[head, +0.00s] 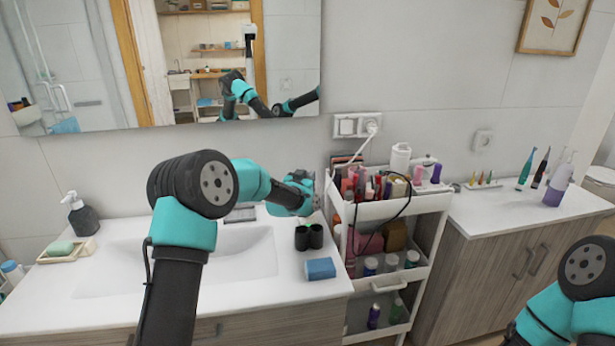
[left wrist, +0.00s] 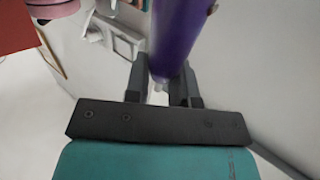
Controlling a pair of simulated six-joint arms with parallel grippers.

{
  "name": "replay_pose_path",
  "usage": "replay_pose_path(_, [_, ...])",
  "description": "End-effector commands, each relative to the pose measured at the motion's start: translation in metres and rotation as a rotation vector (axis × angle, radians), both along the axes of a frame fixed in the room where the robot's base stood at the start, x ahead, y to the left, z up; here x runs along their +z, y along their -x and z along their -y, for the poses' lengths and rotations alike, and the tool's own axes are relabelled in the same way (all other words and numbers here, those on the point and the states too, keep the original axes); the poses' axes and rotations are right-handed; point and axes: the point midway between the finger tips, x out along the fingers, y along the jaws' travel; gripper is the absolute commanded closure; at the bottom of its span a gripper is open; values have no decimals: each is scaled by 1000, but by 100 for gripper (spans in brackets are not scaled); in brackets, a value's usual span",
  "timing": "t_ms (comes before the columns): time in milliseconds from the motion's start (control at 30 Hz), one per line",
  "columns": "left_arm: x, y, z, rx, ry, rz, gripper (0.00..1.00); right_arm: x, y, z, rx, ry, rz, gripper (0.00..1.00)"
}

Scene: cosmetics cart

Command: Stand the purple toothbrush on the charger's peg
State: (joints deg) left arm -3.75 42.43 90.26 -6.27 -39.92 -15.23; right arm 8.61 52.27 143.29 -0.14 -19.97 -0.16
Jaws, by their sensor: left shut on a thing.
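The purple toothbrush (left wrist: 178,38) fills the upper middle of the left wrist view, its lower end between the jaws of my left gripper (left wrist: 163,92), which is shut on it. In the head view my left gripper (head: 313,193) is above the sink counter, just left of the cart's top tray. The held toothbrush is hard to make out there. The charger and its peg cannot be clearly told apart from the clutter. My right arm shows at the lower right of the head view; its gripper is out of frame.
The white cart (head: 405,207) has a crowded top tray with bottles and tubes. A cable runs from the wall socket (head: 357,125) down towards it. Black cups (head: 309,237) and a blue box (head: 320,268) stand by the sink. A teal toothbrush (head: 526,168) stands on the right counter.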

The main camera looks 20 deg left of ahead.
Motion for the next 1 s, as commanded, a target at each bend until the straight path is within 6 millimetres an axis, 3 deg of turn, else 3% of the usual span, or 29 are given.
replay_pose_path(900, [-18, 0, 0, 0, 0, 0, 100, 0, 0, 0, 0, 0, 0, 57])
replay_pose_path(933, [-18, 0, 0, 0, 0, 0, 75, 0, 0, 0, 0, 0, 0, 57])
replay_pose_path(1000, [-18, 0, 0, 0, 0, 0, 68, 0, 0, 0, 0, 0, 0, 57])
